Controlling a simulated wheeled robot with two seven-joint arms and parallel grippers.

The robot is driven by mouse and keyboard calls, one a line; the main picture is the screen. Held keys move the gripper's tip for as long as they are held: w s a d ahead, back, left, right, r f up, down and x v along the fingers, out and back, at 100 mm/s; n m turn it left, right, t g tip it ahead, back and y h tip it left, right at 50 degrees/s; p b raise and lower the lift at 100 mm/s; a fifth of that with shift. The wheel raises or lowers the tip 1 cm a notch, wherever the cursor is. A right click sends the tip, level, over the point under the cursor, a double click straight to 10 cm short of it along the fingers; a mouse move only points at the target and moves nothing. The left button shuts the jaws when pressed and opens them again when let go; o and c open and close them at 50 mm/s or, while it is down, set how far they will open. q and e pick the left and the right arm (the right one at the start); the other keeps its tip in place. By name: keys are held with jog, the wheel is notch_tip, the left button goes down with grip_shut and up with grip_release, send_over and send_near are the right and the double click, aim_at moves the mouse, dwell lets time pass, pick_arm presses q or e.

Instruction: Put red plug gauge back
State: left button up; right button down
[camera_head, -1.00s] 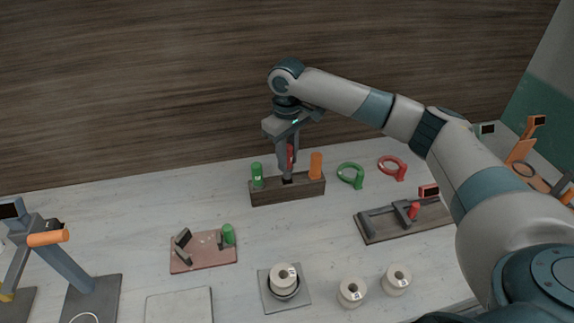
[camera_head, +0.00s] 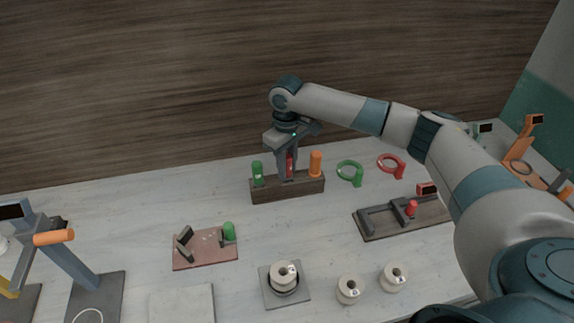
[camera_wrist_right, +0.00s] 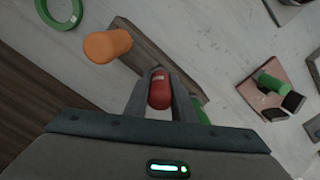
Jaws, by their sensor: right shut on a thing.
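The red plug gauge (camera_head: 290,164) is upright between the fingers of my right gripper (camera_head: 287,172). It stands at the middle of the dark wooden rack (camera_head: 290,190), between the green plug gauge (camera_head: 257,172) and the orange plug gauge (camera_head: 315,163). In the right wrist view the red gauge (camera_wrist_right: 160,90) sits between the two fingers, in line with the rack (camera_wrist_right: 150,58). My right gripper is shut on it. The gauge's lower end is hidden, so I cannot tell how deep it sits in the rack. My left gripper is not in view.
A green ring gauge (camera_head: 350,171) and a red ring gauge (camera_head: 390,164) lie right of the rack. A reddish plate (camera_head: 195,257) with a green-handled piece and a dark fixture board (camera_head: 380,226) are in front. White spools (camera_head: 348,289) stand near the front edge.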

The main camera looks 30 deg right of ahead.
jog(key=shift+f, duration=0.3)
jog(key=c, duration=1.5)
grip_release()
jog(key=shift+r, duration=0.3)
notch_tip(320, 180, up, 12)
jog(key=b, duration=0.3)
jog(key=shift+b, duration=0.35)
